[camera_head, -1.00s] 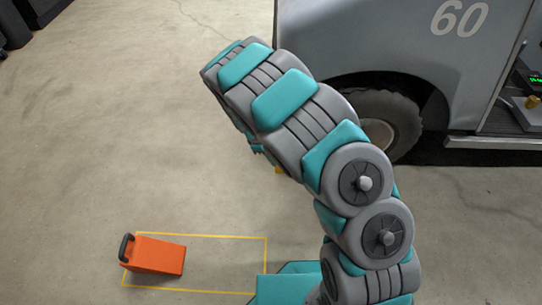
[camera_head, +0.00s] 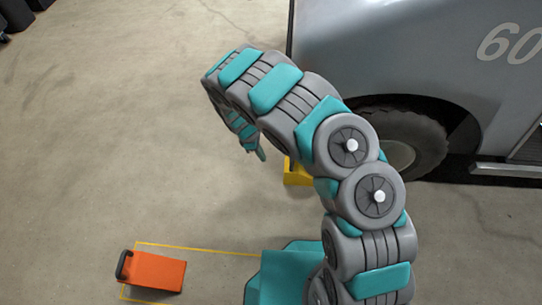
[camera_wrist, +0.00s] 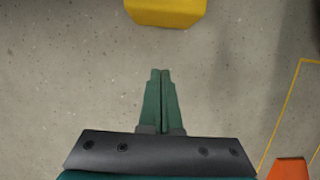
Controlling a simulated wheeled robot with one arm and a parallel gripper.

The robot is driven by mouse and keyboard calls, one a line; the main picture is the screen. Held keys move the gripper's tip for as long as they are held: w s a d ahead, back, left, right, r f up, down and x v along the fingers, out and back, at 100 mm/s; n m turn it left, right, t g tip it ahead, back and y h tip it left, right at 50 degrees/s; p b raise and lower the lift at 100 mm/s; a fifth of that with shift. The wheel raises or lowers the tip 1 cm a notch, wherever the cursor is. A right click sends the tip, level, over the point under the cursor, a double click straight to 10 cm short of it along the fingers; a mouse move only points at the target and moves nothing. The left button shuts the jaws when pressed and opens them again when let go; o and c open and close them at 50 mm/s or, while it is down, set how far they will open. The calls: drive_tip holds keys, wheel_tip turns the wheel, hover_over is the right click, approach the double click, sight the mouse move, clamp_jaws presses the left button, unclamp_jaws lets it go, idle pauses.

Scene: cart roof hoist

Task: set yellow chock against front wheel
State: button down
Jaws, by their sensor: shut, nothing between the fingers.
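The yellow chock (camera_head: 298,174) is on the floor in front of the front wheel (camera_head: 408,143), partly hidden behind my arm in the head view. In the wrist view the yellow chock (camera_wrist: 167,11) shows at the top edge, cut off by the frame, beyond my fingertips. My gripper (camera_wrist: 160,72) is shut and empty, its two green fingers side by side and apart from the chock. In the head view my gripper (camera_head: 261,155) points down, left of the chock. My arm hides any contact between chock and wheel.
An orange block with a black handle (camera_head: 156,271) sits at the left of a yellow floor outline (camera_head: 200,247); it also shows in the wrist view (camera_wrist: 289,169). The grey vehicle marked 60 (camera_head: 400,50) fills the upper right.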

sight(272, 173)
drive_tip(key=b+x, duration=0.2)
drive_tip(key=x, duration=0.8)
drive_tip(key=shift+s, duration=0.1)
drive_tip(key=shift+d+r, duration=0.2)
drive_tip(key=shift+d, duration=0.4)
drive_tip(key=shift+d+r, duration=0.2)
drive_tip(key=shift+d, duration=1.05)
drive_tip(key=d+p, duration=0.1)
drive_tip(key=d, duration=0.1)
drive_tip(key=d+p, duration=0.1)
drive_tip(key=shift+s+d+r, duration=0.15)
drive_tip(key=shift+s+d, duration=0.05)
drive_tip(key=shift+d, duration=0.4)
